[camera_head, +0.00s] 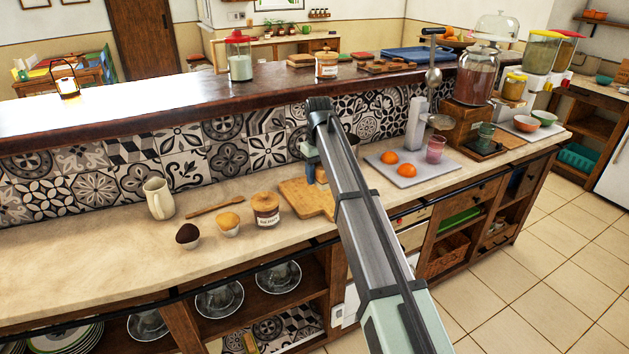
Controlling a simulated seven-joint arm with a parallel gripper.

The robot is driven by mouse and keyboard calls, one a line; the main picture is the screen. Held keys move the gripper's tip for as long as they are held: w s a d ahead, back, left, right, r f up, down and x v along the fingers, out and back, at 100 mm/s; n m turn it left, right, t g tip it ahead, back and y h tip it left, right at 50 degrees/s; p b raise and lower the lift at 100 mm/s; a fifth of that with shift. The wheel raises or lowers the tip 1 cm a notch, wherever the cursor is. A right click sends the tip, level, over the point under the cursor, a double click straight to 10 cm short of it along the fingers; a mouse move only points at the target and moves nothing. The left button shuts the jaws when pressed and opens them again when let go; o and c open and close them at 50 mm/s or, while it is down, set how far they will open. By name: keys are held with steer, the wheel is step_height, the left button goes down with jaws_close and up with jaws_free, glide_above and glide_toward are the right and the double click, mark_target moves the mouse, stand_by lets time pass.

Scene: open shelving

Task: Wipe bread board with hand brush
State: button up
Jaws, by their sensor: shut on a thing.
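The bread board (298,196) is a light wooden board lying flat on the counter, left of my arm. Its right end is hidden behind my arm. My gripper (313,160) is over the back right part of the board, largely covered by my own arm links. It is shut on a small brown thing (320,175), apparently the hand brush, which shows only in part. I cannot tell whether its bristles touch the board.
A labelled jar (266,209) stands close left of the board, with two muffins (228,223), a wooden utensil (215,206) and a cream jug (159,198) farther left. Right of my arm is a grey tray (410,176) with oranges. The tiled wall rises behind.

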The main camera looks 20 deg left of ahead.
steer(key=w+d, duration=0.5)
steer(key=shift+d+f, duration=0.1)
steer(key=shift+f, duration=3.35)
steer(key=shift+w+a+f, duration=0.4)
steer(key=shift+w+f, duration=0.05)
steer(key=shift+f, duration=0.05)
steer(key=shift+c, duration=0.4)
steer(key=shift+w+a, duration=1.05)
steer(key=shift+w, duration=0.05)
steer(key=shift+s+d+f, duration=0.1)
steer(key=shift+s+d, duration=1.25)
steer(key=shift+s, duration=0.1)
steer(key=shift+s+d, duration=0.1)
steer(key=shift+d, duration=0.05)
step_height(320, 180, up, 8)
